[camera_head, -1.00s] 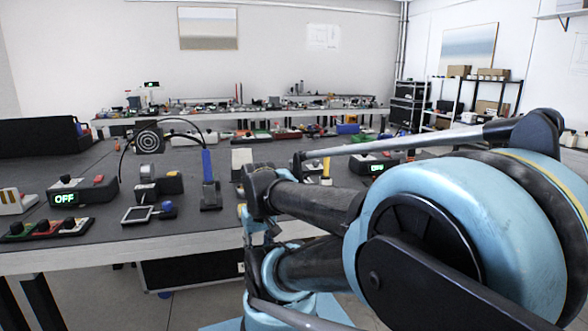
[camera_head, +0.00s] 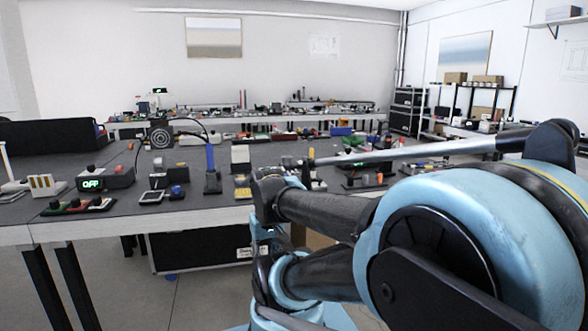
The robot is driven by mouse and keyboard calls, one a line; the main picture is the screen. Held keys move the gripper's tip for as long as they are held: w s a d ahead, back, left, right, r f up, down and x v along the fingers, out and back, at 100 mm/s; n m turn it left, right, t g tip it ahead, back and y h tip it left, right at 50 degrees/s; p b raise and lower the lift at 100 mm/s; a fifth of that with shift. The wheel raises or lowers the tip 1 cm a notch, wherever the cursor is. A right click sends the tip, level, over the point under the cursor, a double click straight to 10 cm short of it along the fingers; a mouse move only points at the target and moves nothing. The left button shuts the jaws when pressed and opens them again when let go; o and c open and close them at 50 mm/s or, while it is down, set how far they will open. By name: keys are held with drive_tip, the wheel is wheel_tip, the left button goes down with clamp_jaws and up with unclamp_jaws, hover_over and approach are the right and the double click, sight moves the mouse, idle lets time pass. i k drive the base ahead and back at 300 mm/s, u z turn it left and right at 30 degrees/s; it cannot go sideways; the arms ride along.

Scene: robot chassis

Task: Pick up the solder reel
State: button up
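I cannot single out the solder reel with certainty. A small pale round piece (camera_head: 158,163) sits on a dark block on the near bench, left of the blue upright tool (camera_head: 212,168); it is too small to tell whether it is the reel. My arm fills the right and lower right of the view, with its large blue joint nearest. Its dark links reach left to the bench's front edge. No gripper fingers can be made out, and part of the bench is hidden behind the arm.
The near bench (camera_head: 130,221) has a grey top crowded with small devices, including a box with a green OFF display (camera_head: 92,184). A dark case (camera_head: 203,248) stands underneath. Another cluttered bench and shelves are farther back. The floor (camera_head: 120,290) in front, at lower left, looks clear.

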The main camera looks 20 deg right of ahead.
sight(285, 159)
drive_tip(key=k, duration=0.6)
drive_tip(key=z, duration=0.75)
drive_tip(key=i, duration=1.05)
